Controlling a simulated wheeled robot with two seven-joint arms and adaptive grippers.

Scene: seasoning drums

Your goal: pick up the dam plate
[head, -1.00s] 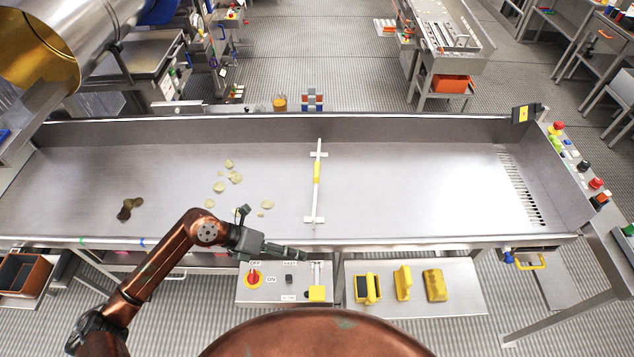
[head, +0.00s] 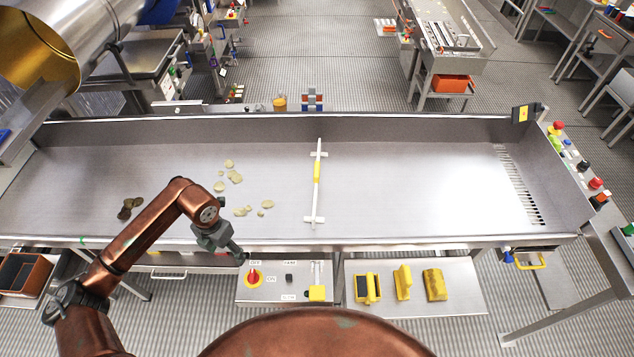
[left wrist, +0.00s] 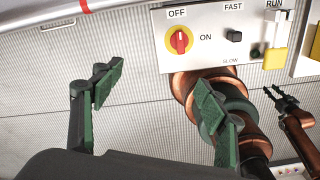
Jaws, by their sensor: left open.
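The dam plate (head: 316,190) looks to be the thin pale bar with a yellow middle and short cross feet. It stands across the steel trough near its middle, with pale chips to its left. My left gripper (head: 240,257) is at the trough's front edge, left of the plate and apart from it. In the left wrist view its two green-padded fingers (left wrist: 160,97) are spread with nothing between them. The plate is not in that view. A small dark gripper (left wrist: 274,93) on a copper arm, apparently my right one, shows there at the right; its jaw state is unclear.
A control box (head: 283,284) with a red switch hangs below the trough's front edge. Beside it a shelf (head: 462,300) holds yellow-handled tools. Several pale chips (head: 235,177) and dark lumps (head: 125,210) lie in the trough. Its right half is clear.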

